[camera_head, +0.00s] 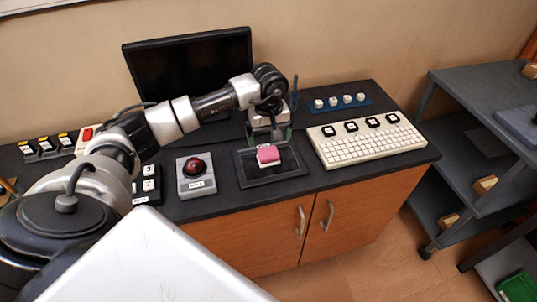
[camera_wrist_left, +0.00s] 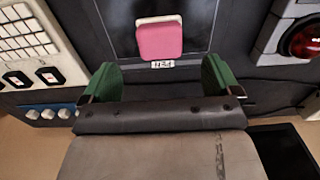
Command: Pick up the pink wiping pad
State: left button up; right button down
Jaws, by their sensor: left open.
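The pink wiping pad (camera_head: 268,154) lies on a dark tray (camera_head: 295,168) on the black desktop, with a white part under it. In the left wrist view the pad (camera_wrist_left: 159,41) is ahead of the fingers, with a small label (camera_wrist_left: 162,64) beside it. My left gripper (camera_head: 268,132) is open and empty. It is just behind the pad, apart from it. Its two green fingertips (camera_wrist_left: 160,78) are spread about as wide as the pad or wider. My right gripper is not in view.
A red button box (camera_head: 196,176) stands left of the tray, and a white keyboard panel (camera_head: 367,140) stands to the right. A black monitor (camera_head: 189,70) and a blue strip with white knobs (camera_head: 340,103) are behind. A grey shelf (camera_head: 480,160) stands at the right.

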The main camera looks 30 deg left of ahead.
aim_at(269, 151)
pick_arm(q)
jog(key=shift+f+p, duration=0.8)
jog(key=shift+f, duration=2.4)
jog(key=shift+c, duration=0.4)
jog(key=c, duration=1)
